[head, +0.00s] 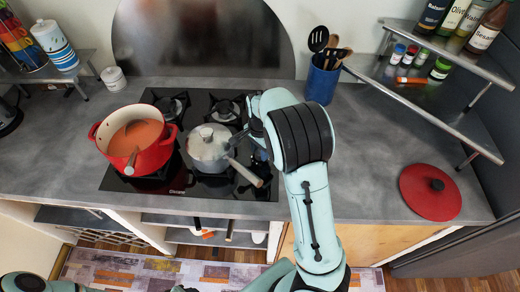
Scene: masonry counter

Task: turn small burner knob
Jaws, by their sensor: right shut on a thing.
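My right gripper (238,144) reaches down over the right part of the black cooktop (118,181), beside the grey lidded saucepan (205,154). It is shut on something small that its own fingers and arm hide. The small burner knob cannot be made out; my right arm covers the cooktop's right edge. The saucepan's handle (246,174) points to the front right, below my gripper. Of my left arm only pieces show at the bottom left edge, and its fingers are not in view.
A red pot (160,155) of orange soup with a ladle stands on the left burner. A blue utensil holder (321,82) stands behind my right arm. A red lid (430,192) lies at the right. Shelves with bottles and jars overhang the back right. The left counter is mostly clear.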

